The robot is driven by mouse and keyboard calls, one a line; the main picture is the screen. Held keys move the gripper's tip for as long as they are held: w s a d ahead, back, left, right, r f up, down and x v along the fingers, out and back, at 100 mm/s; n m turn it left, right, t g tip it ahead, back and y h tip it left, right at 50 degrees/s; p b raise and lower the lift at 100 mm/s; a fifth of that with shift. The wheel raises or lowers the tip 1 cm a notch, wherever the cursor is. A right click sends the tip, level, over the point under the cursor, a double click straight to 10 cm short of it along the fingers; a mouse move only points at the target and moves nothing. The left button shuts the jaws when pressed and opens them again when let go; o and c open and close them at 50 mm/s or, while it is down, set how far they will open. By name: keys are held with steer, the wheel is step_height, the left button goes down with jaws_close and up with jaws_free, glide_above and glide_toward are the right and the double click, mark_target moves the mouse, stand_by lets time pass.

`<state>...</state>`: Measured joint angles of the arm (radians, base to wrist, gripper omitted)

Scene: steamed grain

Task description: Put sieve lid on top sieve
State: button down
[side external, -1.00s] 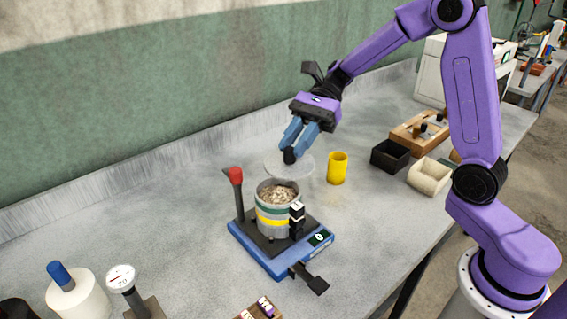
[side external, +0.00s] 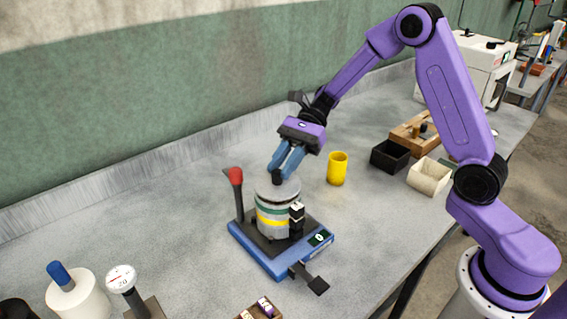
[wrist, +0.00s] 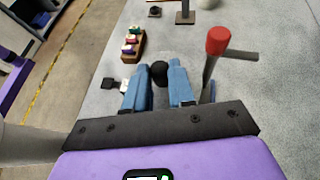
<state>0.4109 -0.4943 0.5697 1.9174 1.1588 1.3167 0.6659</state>
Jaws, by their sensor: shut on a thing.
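The sieve lid (side external: 289,189) is a pale flat disc with a dark knob. It lies over the mouth of the top sieve (side external: 265,207), covering the grain. I cannot tell whether it is fully seated. The round sieve stack with green and yellow bands stands on a blue shaker base (side external: 270,262). My gripper (side external: 277,172) is right above the stack, its blue fingers shut on the lid's dark knob. The wrist view shows the knob (wrist: 159,71) between the fingertips; the lid and sieve are mostly hidden there.
A red-tipped lever (side external: 236,178) rises just left of the stack, and a black clamp (side external: 296,215) is at its front right. A yellow cup (side external: 337,168) and black box (side external: 389,156) stand behind right.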

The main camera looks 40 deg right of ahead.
steer(key=shift+f, duration=0.6)
steer(key=c, duration=1)
jaws_free()
steer(key=shift+o, duration=0.2)
